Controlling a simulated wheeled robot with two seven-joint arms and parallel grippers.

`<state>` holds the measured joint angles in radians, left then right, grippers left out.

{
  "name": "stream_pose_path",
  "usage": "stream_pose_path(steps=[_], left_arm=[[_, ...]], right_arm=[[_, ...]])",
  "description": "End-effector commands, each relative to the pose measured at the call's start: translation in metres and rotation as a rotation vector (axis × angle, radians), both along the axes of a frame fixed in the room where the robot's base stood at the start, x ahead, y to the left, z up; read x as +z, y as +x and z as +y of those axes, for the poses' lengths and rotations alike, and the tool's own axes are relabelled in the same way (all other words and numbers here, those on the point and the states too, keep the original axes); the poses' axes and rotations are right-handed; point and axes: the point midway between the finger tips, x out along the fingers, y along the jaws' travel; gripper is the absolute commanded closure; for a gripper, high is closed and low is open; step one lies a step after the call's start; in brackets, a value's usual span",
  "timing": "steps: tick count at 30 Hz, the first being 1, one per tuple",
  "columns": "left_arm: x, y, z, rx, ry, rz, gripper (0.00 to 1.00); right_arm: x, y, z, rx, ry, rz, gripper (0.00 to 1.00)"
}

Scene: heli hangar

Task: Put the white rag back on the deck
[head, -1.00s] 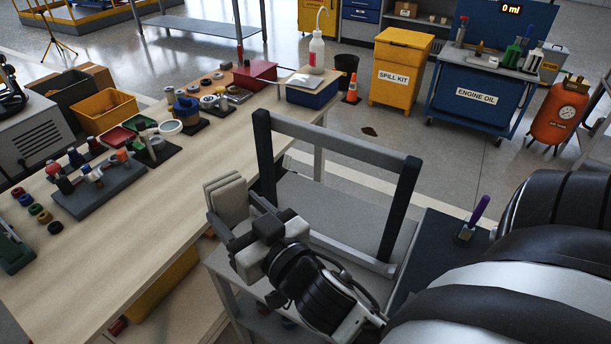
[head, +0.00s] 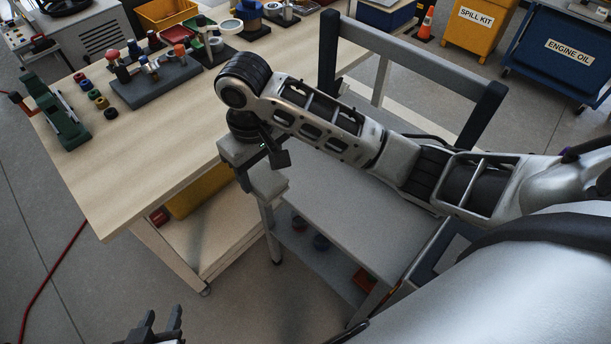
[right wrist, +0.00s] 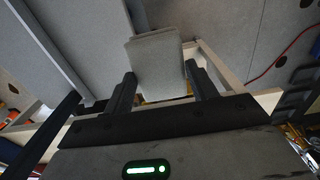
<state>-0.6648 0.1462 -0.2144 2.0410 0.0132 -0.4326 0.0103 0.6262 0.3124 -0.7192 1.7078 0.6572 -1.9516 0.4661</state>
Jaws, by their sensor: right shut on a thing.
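The white rag (head: 268,187) looks pale grey-beige and folded in layers. My right gripper (head: 262,170) is shut on it and points down at the left end of the grey cart. In the right wrist view the rag (right wrist: 156,62) sticks out between the two dark fingers (right wrist: 163,92). The cart's flat grey upper deck (head: 345,195) lies to the right of the rag, partly under my right arm. I cannot tell whether the rag touches the cart. My left gripper (head: 155,328) is at the bottom left edge, fingers apart and empty.
A wooden workbench (head: 185,150) stands left of the cart, with a dark tool block (head: 155,85) and a green device (head: 55,115) on it. The cart's dark handle frame (head: 410,60) rises behind my arm. A red hose (head: 55,275) lies on open floor at left.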

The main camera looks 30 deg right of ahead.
Motion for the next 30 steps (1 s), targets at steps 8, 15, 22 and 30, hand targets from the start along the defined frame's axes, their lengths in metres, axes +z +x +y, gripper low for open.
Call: stream_pose_path(steps=[8, 15, 22, 30], left_arm=[[-0.002, -0.001, 0.0, -0.003, 0.001, 0.004, 0.64], [-0.006, -0.001, 0.0, -0.003, 0.001, 0.003, 0.64], [-0.007, 0.0, -0.001, -0.004, 0.0, 0.002, 0.64], [-0.004, 0.003, -0.002, -0.006, -0.003, -0.011, 0.64]], right_arm=[[-0.022, 0.023, -0.052, 0.0, -0.007, 0.014, 0.61], [-0.059, 0.046, -0.097, 0.003, -0.005, 0.013, 0.61], [-0.088, 0.058, -0.118, 0.005, -0.002, 0.009, 0.61], [-0.116, 0.061, -0.125, 0.008, -0.003, 0.012, 0.61]])
